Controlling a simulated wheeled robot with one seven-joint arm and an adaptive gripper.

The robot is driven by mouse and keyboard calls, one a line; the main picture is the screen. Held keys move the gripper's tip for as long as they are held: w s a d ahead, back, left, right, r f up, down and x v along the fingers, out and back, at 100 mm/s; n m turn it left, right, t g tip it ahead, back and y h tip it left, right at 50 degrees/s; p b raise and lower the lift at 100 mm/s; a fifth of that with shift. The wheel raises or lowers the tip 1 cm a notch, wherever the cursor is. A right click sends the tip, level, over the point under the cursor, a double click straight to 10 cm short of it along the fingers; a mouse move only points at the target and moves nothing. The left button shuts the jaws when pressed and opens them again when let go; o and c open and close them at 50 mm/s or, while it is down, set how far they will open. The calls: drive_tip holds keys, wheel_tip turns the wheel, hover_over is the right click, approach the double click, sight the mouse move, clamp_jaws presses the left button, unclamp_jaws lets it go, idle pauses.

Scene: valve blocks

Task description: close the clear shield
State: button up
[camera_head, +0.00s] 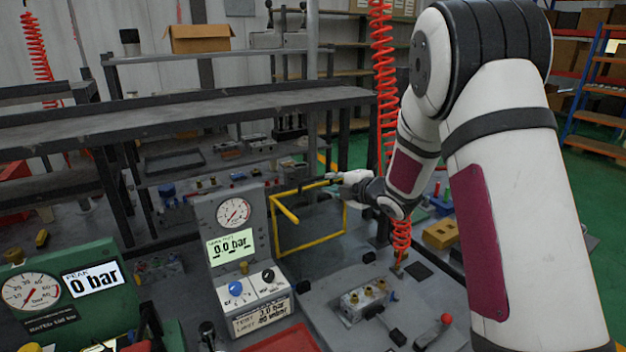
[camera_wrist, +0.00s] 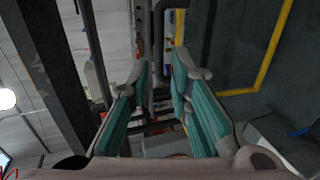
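The clear shield has a yellow frame (camera_head: 312,243) and stands upright to the right of the gauge panel. Its pane is see-through and hard to make out. A short yellow bar (camera_head: 287,213) sticks out at its left side. My gripper (camera_head: 333,178) is at the frame's top edge, near its right corner; I cannot tell whether it touches. In the wrist view my gripper (camera_wrist: 160,72) has its teal-padded fingers apart with nothing clearly held. The yellow frame (camera_wrist: 272,55) passes to the right of the fingers there. A dark bent bar (camera_wrist: 158,45) shows beyond the fingertips.
The grey gauge panel (camera_head: 233,213) reads 0.0 bar, left of the shield. A valve block (camera_head: 365,299) sits on the bench in front, near a red-knobbed lever (camera_head: 446,319). A green gauge box (camera_head: 60,270) stands at the left. A red coiled hose (camera_head: 382,90) hangs behind my arm.

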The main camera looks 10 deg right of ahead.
sight(317, 179)
drive_tip(key=x, duration=1)
drive_tip(key=shift+d, duration=0.1)
clamp_jaws()
